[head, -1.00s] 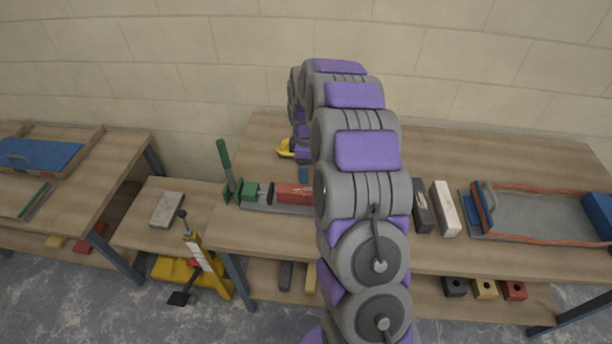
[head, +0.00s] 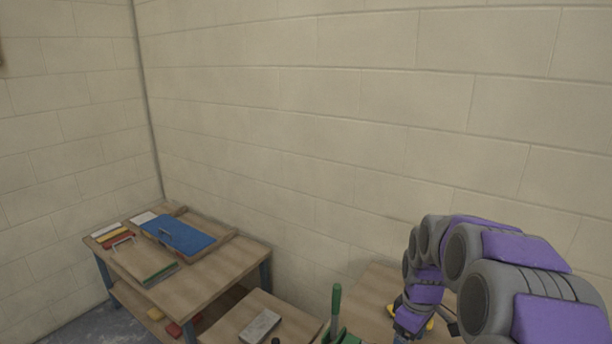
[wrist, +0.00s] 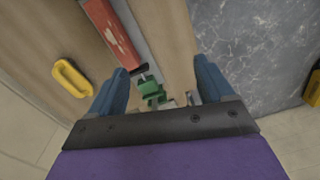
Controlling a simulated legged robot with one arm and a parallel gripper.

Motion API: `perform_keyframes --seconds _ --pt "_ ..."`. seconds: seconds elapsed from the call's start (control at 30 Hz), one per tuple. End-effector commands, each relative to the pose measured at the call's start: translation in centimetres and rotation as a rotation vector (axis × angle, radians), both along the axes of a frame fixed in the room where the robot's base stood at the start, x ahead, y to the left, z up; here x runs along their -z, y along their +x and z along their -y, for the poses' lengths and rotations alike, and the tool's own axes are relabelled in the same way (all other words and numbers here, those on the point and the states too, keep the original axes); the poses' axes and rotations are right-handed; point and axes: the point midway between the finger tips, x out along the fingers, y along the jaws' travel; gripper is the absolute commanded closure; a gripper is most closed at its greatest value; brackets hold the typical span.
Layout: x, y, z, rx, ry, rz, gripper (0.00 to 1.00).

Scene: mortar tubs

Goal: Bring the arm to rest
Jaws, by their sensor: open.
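My arm, grey with purple pads, bends across the lower right of the head view, above the bench. My gripper (wrist: 160,82) shows in the wrist view with its two blue fingers apart and nothing held between them. It points down over the bench edge. A green clamp-like part (wrist: 152,90) appears beyond the gap between the fingers; I cannot tell how far below. In the head view the fingers are mostly cut off by the bottom edge.
A red piece (wrist: 112,35) and a yellow handle (wrist: 72,78) lie on the bench (wrist: 45,35). A green lever (head: 335,308) stands by it. A grey block (head: 260,326) lies on a lower bench. A blue board (head: 180,234) lies on the left table. Blank wall stands behind.

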Motion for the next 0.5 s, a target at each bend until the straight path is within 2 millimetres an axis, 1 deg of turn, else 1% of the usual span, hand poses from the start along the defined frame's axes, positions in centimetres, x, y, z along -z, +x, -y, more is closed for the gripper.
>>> perform_keyframes --seconds 0.03,0.17,0.2,0.33,0.4,0.47,0.5 --pt "-1.0 -1.5 -1.0 0.028 0.0 -0.003 0.19" --pt "-2.7 -5.6 -3.2 0.122 -0.004 -0.023 0.19" --pt "-3.1 -6.9 -3.8 0.153 -0.005 -0.03 0.19" --pt "-4.3 -11.3 -5.4 0.253 -0.017 -0.05 0.19" --pt "-4.6 -13.8 -6.2 0.308 -0.025 -0.064 0.19" --pt "-5.0 -15.9 -6.8 0.357 -0.03 -0.069 0.19" --pt "-5.0 -17.3 -7.1 0.39 -0.035 -0.079 0.19"
